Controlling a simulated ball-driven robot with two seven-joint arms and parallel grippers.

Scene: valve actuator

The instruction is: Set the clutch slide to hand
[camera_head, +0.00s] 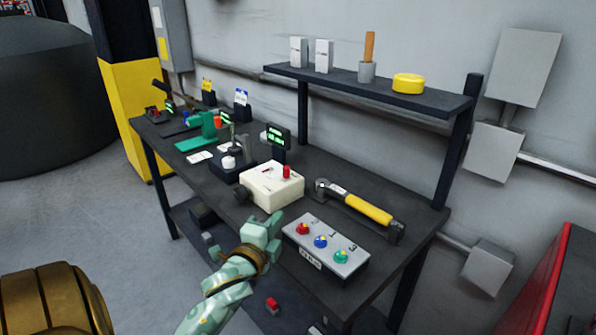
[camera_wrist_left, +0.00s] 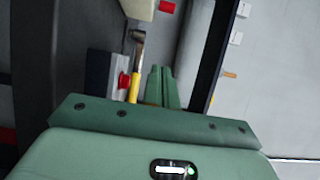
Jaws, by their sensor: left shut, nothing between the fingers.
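The valve actuator (camera_head: 268,191) is a cream-white box on the dark bench, with a slot marking on top. A red upright knob (camera_head: 286,172), which looks like the clutch slide, stands on its top towards the right. In the left wrist view the cream box (camera_wrist_left: 138,9) and the red knob (camera_wrist_left: 167,6) show only partly at the top edge. My left gripper (camera_head: 272,226) is shut and empty. It is in front of the actuator, near the bench's front edge, apart from the knob. My right gripper is not in view.
A grey box (camera_head: 325,248) with red, blue and green knobs sits right of the gripper. A yellow-handled tool (camera_head: 365,208) lies behind it. A small display (camera_head: 277,137) stands behind the actuator. A shelf (camera_head: 370,92) overhangs the bench's back. Several tools crowd the left end.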

